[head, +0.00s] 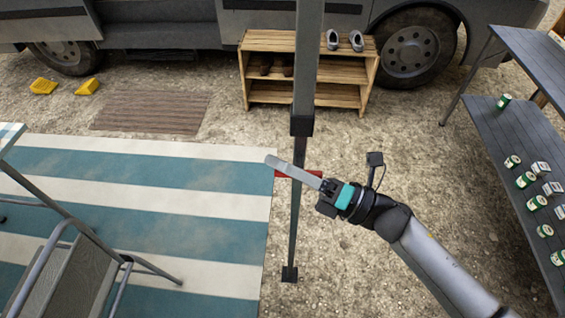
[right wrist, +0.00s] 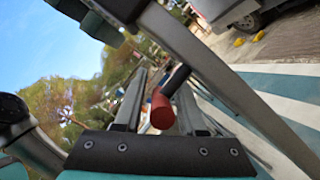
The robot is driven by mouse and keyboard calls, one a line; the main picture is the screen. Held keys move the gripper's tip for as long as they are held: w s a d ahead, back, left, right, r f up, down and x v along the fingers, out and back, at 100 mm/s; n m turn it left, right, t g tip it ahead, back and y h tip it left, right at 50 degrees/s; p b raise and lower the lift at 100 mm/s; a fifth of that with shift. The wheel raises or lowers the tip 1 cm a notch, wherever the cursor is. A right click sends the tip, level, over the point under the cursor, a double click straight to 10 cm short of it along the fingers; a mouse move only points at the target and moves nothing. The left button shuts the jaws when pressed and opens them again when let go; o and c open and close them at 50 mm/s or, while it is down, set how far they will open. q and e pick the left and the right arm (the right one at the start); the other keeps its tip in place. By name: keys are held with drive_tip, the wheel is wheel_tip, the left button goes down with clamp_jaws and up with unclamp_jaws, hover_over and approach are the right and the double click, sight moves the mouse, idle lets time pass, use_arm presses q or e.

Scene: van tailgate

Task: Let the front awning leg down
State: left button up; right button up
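The front awning leg (head: 307,60) is a grey upright post with a black collar (head: 301,126), a thinner lower tube (head: 294,225) and a dark foot plate (head: 289,274). I cannot tell whether the foot touches the ground. A red handle (head: 284,174) sticks out at the leg below the collar. My right gripper (head: 281,166) is at this handle, its fingers reaching across the leg from the right. In the right wrist view the red handle (right wrist: 161,110) lies between the two parted fingers, with a gap visible beside it. My left gripper is out of view.
A striped mat (head: 140,215) with a folding chair (head: 75,275) lies to the left. A wooden shoe rack (head: 275,95) stands behind the leg by the van. A table with several cans (head: 525,180) is at the right. Bare gravel surrounds the leg's right side.

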clamp_jaws()
drive_tip(key=shift+r, duration=0.1)
drive_tip(key=shift+r, duration=0.1)
idle(0.9)
